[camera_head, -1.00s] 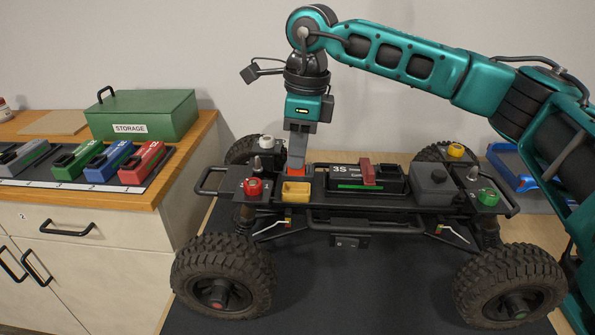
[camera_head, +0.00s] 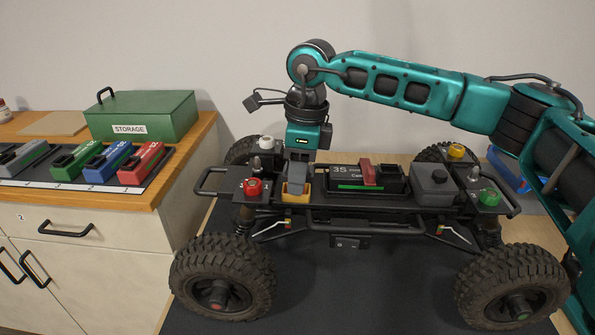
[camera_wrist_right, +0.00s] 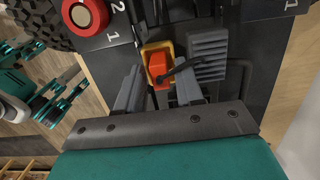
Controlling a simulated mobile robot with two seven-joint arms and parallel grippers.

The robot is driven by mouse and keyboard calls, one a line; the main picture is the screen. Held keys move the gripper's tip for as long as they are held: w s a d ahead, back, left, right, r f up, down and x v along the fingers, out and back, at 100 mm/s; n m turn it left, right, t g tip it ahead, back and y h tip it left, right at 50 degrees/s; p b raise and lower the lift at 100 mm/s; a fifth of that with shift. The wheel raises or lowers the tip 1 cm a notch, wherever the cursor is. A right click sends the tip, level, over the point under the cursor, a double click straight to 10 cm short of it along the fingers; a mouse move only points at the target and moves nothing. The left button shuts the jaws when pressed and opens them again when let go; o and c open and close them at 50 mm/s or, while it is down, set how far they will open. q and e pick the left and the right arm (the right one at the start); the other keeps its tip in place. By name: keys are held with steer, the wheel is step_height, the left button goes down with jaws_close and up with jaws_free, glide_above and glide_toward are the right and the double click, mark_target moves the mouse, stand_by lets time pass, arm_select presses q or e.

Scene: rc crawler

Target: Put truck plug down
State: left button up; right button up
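The orange-red truck plug (camera_wrist_right: 160,72) sits in the yellow holder (camera_wrist_right: 153,48) in the right wrist view, with a black cable running from it to the right. The yellow holder (camera_head: 296,198) is on the truck's front left deck in the head view. There the plug is hidden behind my fingers. My right gripper (camera_head: 297,186) points straight down at the holder. In the wrist view the right gripper (camera_wrist_right: 159,78) has its fingers apart, one on each side of the plug, with gaps showing.
The black battery (camera_head: 345,178) with a red connector (camera_head: 369,172) lies right of the holder. A red knob (camera_head: 252,187) is close on its left. A grey box (camera_head: 433,185) stands farther right. Coloured battery packs (camera_head: 108,160) and a green storage box (camera_head: 142,116) are on the left counter.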

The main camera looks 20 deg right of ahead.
steer(key=shift+o, duration=0.3)
steer(key=shift+r, duration=0.5)
arm_select(q)
steer(key=shift+s+a+r+p, duration=0.2)
steer(key=shift+a+p, duration=0.1)
steer(key=shift+p, duration=0.35)
arm_select(e)
step_height(320, 180, up, 12)
steer(key=d, duration=0.1)
steer(key=shift+s+f, duration=0.25)
steer(key=shift+s, duration=0.05)
